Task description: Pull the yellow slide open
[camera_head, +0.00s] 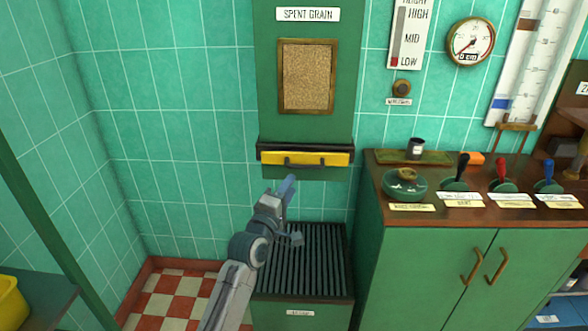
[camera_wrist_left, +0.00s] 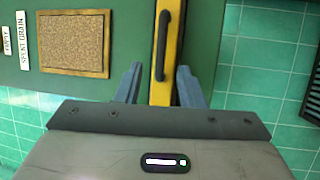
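The yellow slide (camera_head: 325,158) is a flat bar set across the bottom of the green spent grain panel, with a dark handle (camera_head: 304,162) on its face. My left gripper (camera_head: 293,212) is in front of and below it. In the left wrist view the fingers (camera_wrist_left: 160,70) are spread wide, with the yellow slide (camera_wrist_left: 157,90) showing in the gap between them. The dark handle (camera_wrist_left: 167,45) appears just beyond the fingertips, and no contact shows. My right gripper is not in view.
A green bin with a slatted dark top (camera_head: 302,275) stands below the panel. A green cabinet with a wooden top (camera_head: 450,216) stands to the right, carrying several coloured levers. Tiled wall and open checkered floor (camera_head: 170,297) lie to the left.

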